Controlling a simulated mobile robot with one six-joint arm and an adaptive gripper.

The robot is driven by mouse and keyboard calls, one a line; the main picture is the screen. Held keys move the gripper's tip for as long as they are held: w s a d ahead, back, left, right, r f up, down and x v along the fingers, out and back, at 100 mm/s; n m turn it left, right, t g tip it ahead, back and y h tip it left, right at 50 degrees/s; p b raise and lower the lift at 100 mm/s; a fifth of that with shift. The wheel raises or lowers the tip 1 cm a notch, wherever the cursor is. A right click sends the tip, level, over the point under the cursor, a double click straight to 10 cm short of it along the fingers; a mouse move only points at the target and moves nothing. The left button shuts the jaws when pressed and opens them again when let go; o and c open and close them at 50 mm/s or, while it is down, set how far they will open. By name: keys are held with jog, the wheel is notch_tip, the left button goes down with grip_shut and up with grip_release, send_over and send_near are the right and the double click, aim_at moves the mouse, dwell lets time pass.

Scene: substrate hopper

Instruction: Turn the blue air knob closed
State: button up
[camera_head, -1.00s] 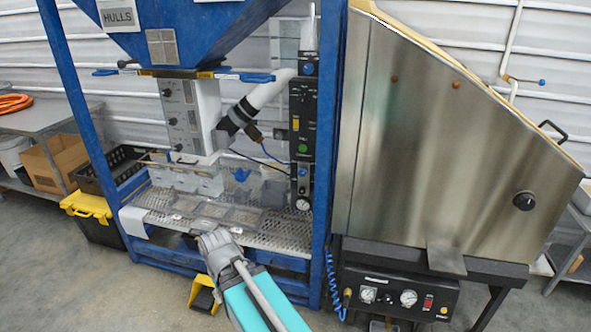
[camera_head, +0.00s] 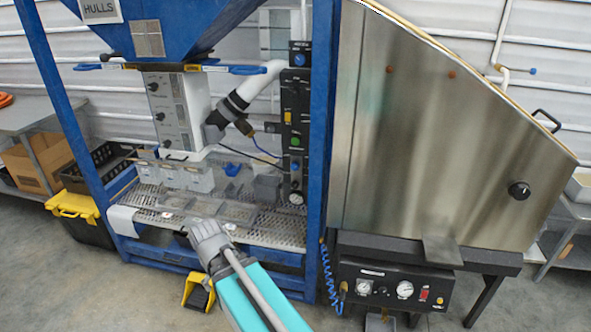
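A black control panel (camera_head: 296,120) stands upright on the right side of the blue hopper frame. It carries a round blue knob (camera_head: 299,60) at its top and a smaller blue knob (camera_head: 295,167) lower down, below a green button (camera_head: 296,141). Which of them is the air knob I cannot tell. My gripper (camera_head: 190,231) is low in front of the perforated tray (camera_head: 265,233), left of and below the panel, apart from both blue knobs. It points away from the camera, and its fingers are too small and hidden to read.
The blue frame post (camera_head: 318,130) rises right of the panel. A large steel cabinet (camera_head: 440,140) fills the right. A grey-and-black hose (camera_head: 235,105) runs left of the panel. Clear bins (camera_head: 185,175) stand on the tray. A yellow step (camera_head: 197,292) is on the floor.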

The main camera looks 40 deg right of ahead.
jog(key=w+d+f+n+t+h+b, duration=0.2)
jog(key=w+d+f+h+b, duration=0.25)
jog(key=w+d, duration=0.55)
jog(key=n+t+h+b, duration=0.9)
jog(key=n+b, duration=1.1)
jog(key=n, duration=0.2)
send_near(295, 168)
jog(key=v, duration=0.3)
jog(key=shift+d, duration=0.1)
jog(key=shift+m, duration=0.3)
jog(key=x, duration=1.3)
jog(key=shift+w+d, duration=0.1)
jog(key=shift+w, duration=0.2)
